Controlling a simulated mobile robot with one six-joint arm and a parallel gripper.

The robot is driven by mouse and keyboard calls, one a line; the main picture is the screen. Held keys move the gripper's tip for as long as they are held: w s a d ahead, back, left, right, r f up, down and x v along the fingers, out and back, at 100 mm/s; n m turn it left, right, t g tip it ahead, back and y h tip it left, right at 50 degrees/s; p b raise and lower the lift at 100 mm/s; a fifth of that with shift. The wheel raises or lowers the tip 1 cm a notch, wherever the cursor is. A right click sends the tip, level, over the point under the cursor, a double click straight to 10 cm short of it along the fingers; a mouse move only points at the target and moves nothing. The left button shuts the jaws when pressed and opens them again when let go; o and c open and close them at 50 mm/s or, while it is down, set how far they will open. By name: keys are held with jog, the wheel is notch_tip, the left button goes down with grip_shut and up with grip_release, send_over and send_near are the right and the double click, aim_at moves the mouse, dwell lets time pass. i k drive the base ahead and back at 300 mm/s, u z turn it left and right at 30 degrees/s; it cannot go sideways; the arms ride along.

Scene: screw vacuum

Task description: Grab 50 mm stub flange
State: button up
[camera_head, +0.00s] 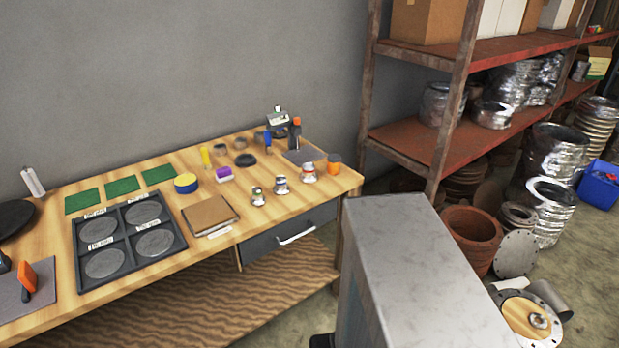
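Several small metal parts stand on the wooden workbench (330,183). Three shiny silver flange-like pieces are in a row near its front right edge: a left one (257,196), a middle one (281,185) and a right one (308,173) with a reddish band. I cannot tell which is the 50 mm stub flange, as sizes and markings are too small to read. My gripper is not in view.
Around the flanges are a purple box (224,174), an orange cup (334,163), a brown book-like block (210,215) and a black tray (128,235) with round discs. A drawer (290,235) sits below. A rusty shelf (420,140) stands at right.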

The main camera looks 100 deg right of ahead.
aim_at(308, 175)
jog(key=u, duration=0.1)
jog(key=k, duration=2.6)
jog(key=z, duration=0.55)
jog(key=i, duration=0.5)
jog(key=u, duration=0.15)
